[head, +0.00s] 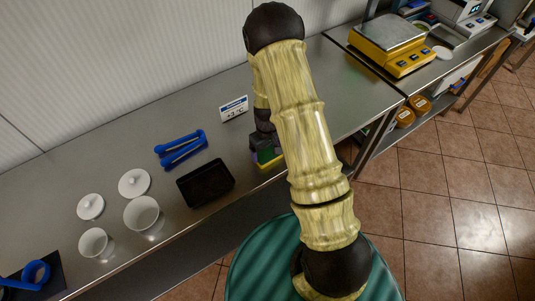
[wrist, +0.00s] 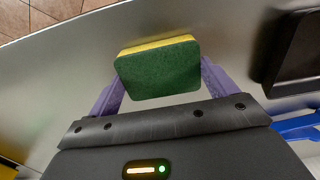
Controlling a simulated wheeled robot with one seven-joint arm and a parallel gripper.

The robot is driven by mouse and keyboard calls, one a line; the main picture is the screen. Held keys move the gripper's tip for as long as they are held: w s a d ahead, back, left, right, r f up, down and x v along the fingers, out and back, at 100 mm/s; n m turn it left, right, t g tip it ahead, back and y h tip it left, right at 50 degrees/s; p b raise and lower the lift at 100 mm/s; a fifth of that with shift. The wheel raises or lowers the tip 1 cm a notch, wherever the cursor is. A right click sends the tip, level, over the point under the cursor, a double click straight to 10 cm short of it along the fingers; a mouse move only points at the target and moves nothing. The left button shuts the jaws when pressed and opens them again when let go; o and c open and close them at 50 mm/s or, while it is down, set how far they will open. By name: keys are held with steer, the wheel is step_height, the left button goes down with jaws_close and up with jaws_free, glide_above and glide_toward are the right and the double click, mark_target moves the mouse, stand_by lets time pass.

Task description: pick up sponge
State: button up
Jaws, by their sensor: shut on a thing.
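The sponge (wrist: 158,70) is green with a yellow layer along one edge. In the wrist view it sits between the two purple fingers of my gripper (wrist: 160,82), which are shut on it from both sides. In the head view the sponge (head: 268,156) shows partly beside my arm, at the steel counter's front part, right of the black tray. My gripper (head: 264,142) is mostly hidden by my arm there. I cannot tell whether the sponge touches the counter.
A black tray (head: 206,184) lies just left of the sponge. A price sign (head: 234,108) stands behind. A yellow scale (head: 391,44) is at the back right.

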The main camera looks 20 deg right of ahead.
mark_target(268, 152)
step_height(268, 152, up, 10)
steer(key=b, duration=0.2)
stand_by(0.5)
stand_by(0.4)
